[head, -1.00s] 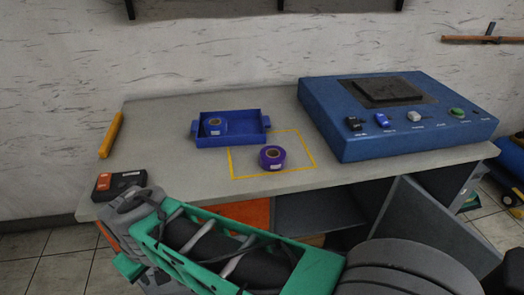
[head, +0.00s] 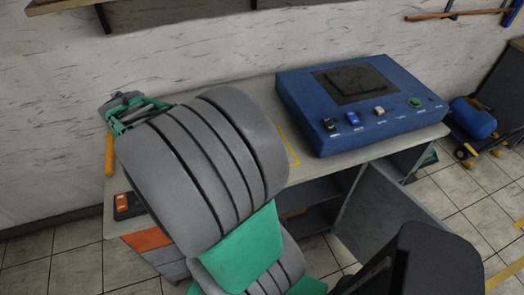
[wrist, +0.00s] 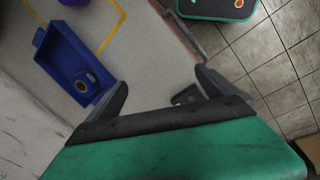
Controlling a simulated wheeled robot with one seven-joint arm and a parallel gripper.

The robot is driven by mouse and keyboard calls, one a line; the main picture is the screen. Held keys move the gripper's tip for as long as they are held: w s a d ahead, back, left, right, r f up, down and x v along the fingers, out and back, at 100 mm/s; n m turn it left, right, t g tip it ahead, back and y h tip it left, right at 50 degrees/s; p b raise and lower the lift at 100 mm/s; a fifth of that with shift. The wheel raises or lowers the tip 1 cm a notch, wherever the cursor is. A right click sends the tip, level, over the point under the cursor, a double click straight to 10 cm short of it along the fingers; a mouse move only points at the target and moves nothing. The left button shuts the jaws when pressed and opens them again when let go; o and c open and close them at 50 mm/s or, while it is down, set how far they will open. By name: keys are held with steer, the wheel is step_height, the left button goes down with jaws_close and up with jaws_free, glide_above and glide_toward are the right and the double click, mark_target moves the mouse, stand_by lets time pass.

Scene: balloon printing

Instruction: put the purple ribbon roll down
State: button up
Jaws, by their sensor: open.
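The purple ribbon roll (wrist: 75,2) shows at the top edge of the wrist view, partly cut off. It rests on the table inside the yellow outline (wrist: 111,32), apart from my gripper. In the head view my arm hides it. My gripper (wrist: 160,84) is open, with its fingers spread wide and nothing between them. In the head view my arm's end is at the far left of the table, near the wall.
A blue machine (head: 350,105) with buttons stands on the table's right. An orange-and-black box (head: 127,205) sits at the left front edge. A yellow bar (head: 109,155) is at the left edge.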

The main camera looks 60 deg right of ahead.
steer(key=s+d+f+n+g, duration=0.1)
steer(key=s+d+f, duration=0.1)
steer(key=s+d, duration=0.2)
steer(key=s+d+f+n+g, duration=0.1)
steer(key=s+d, duration=0.3)
steer(key=d, duration=0.7)
steer(key=s+d+f+n+g, duration=0.1)
steer(key=s+d+f+g, duration=0.1)
steer(key=d, duration=0.5)
steer(key=shift+s+d+f+n, duration=0.2)
steer(key=shift+s+f, duration=0.25)
steer(key=shift+s+d+f+n, duration=0.15)
steer(key=shift+s+f+n, duration=0.05)
steer(key=shift+s+f, duration=0.25)
steer(key=x, duration=0.5)
steer(key=p+x, duration=0.1)
steer(key=x, duration=0.2)
steer(key=shift+s+d+r, duration=0.15)
steer(key=shift+s+d, duration=0.15)
steer(key=shift+c, duration=0.6)
steer(key=c, duration=1.5)
steer(key=shift+r, duration=0.15)
